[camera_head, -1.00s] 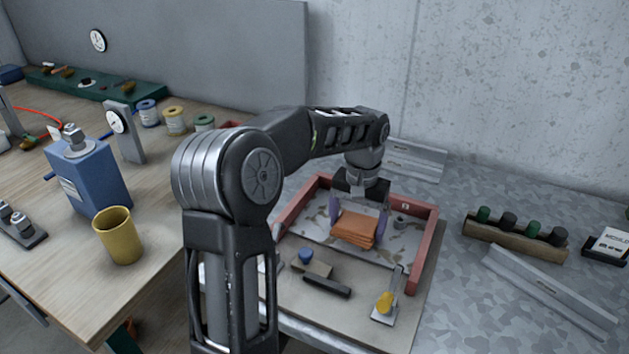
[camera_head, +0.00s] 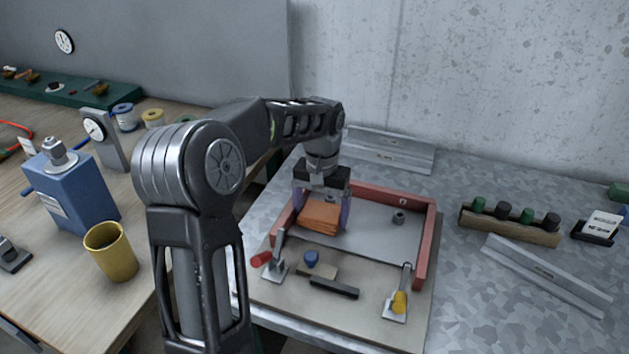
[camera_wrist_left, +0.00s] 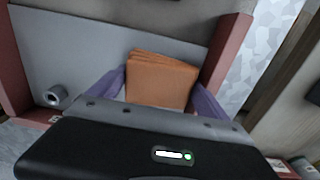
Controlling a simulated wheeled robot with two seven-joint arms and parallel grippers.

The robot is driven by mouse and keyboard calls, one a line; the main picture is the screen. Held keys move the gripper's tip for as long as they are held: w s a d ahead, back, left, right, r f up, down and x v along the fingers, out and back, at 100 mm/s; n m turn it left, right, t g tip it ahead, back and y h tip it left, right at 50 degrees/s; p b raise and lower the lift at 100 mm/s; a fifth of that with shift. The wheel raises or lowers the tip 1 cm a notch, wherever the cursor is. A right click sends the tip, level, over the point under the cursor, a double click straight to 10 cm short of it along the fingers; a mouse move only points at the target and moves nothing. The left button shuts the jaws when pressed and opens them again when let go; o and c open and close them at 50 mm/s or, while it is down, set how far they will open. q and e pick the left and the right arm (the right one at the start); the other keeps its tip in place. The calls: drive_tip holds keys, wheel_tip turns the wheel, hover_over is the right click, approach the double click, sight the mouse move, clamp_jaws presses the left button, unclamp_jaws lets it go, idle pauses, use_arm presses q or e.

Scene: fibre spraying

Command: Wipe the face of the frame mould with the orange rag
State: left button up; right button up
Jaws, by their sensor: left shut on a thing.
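My left gripper (camera_head: 320,208) is shut on the folded orange rag (camera_head: 319,217), its purple fingers on either side of it. In the head view the rag is over the left part of the frame mould's grey face (camera_head: 372,238). The frame mould has red side walls (camera_head: 425,245). The visible face looks even grey, without brown marks. In the left wrist view the rag (camera_wrist_left: 160,80) sits between the fingers near a red wall (camera_wrist_left: 226,50). I cannot tell how firmly the rag touches the face. My right gripper is out of view.
A red-handled clamp (camera_head: 272,262) and a yellow-handled clamp (camera_head: 398,300) stand at the mould's front. A blue-knobbed block (camera_head: 313,265) and a black bar (camera_head: 333,288) lie between them. A bottle rack (camera_head: 510,225) and metal angle (camera_head: 545,272) are right. A yellow cup (camera_head: 110,252) stands left.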

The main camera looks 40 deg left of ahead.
use_arm(q)
drive_tip(key=r, duration=0.2)
drive_tip(key=r+p, duration=0.1)
drive_tip(key=shift+w+d+r, duration=0.1)
drive_tip(key=shift+d+r, duration=0.05)
drive_tip(key=shift+d, duration=0.15)
wheel_tip(320, 180, up, 2)
drive_tip(key=shift+a+r+p, duration=0.1)
drive_tip(key=shift+p, duration=0.85)
drive_tip(key=shift+r+p, duration=0.9)
drive_tip(key=shift+r, duration=0.25)
drive_tip(key=shift+r, duration=0.1)
